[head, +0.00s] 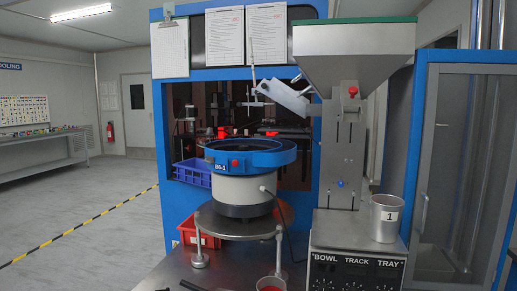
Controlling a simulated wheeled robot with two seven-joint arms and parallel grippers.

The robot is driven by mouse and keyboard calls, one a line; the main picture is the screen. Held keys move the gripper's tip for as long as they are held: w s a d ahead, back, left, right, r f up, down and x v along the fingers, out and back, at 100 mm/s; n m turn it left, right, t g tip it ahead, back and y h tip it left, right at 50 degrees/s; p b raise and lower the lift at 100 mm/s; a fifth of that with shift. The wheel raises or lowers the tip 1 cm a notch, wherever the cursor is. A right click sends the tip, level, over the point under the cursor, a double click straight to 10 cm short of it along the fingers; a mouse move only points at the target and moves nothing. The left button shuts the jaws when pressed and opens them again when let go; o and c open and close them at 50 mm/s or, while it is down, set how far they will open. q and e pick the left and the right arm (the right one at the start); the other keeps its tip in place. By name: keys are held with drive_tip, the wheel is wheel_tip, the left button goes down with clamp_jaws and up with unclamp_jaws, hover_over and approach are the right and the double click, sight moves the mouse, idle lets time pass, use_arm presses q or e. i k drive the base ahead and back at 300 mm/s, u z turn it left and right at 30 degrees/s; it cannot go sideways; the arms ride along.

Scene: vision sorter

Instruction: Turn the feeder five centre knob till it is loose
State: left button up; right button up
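A vibratory bowl feeder (243,188) stands on a round metal stand, with a blue bowl (262,159) on a white and dark base. A small label on the bowl is hard to read, and I cannot confirm that this is feeder five. A red knob (235,163) sits on the bowl's front side. The inside of the bowl is dark, and I cannot make out a centre knob there. Neither of my grippers shows in the head view.
A grey hopper (354,62) rises behind a control box (355,272) marked BOWL, TRACK, TRAY. A metal cup (385,220) labelled 1 stands on the box. A blue bin (192,172) and a red bin (199,233) are left of the feeder. Open floor lies left.

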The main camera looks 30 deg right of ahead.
sight(241, 148)
drive_tip(key=u, duration=0.6)
drive_tip(key=i, duration=1.1)
drive_tip(key=z, duration=0.6)
